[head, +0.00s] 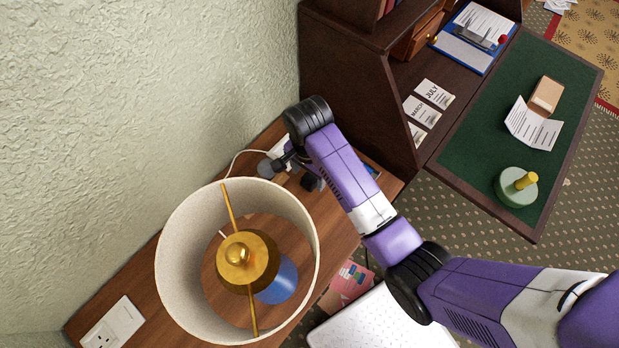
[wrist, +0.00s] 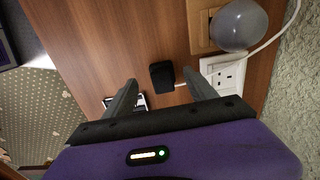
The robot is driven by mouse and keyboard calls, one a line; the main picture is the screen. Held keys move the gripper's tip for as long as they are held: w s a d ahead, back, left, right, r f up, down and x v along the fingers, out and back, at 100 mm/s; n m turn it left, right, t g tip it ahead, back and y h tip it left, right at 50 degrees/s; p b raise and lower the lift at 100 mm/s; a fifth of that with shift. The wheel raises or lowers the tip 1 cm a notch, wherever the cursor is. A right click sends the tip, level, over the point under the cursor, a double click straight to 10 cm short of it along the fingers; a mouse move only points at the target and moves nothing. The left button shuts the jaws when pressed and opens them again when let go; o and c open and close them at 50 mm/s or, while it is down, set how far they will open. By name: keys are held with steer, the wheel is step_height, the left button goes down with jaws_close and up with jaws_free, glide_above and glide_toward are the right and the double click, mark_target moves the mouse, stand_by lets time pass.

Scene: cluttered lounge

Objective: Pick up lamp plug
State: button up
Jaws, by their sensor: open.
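The black lamp plug (wrist: 162,70) lies on the wooden tabletop in the wrist view. A short piece of pale cord shows at its right side. My gripper (wrist: 160,80) is open, with one finger on each side of the plug and a gap to both; I cannot tell its height above the plug. In the head view my gripper (head: 291,171) is over the far end of the table, and the wrist and fingers make the plug hard to pick out. The lamp (head: 172,240), with a cream shade and brass fittings, stands nearer on the same table.
A white socket (wrist: 225,72) and a grey rounded object (wrist: 238,25) on a wooden base are right of the plug. A phone-like item (wrist: 108,102) lies partly behind the left finger. A dark desk (head: 345,75) stands beyond the table; the textured wall (head: 130,100) is close behind it.

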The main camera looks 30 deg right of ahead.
mark_target(309, 178)
steer(key=shift+w+d+f, duration=0.1)
steer(key=shift+f, duration=1)
steer(key=shift+w+d+f, duration=0.1)
steer(key=shift+f, duration=0.95)
jaws_close()
steer(key=shift+r+p, duration=0.15)
steer(key=shift+p, duration=0.15)
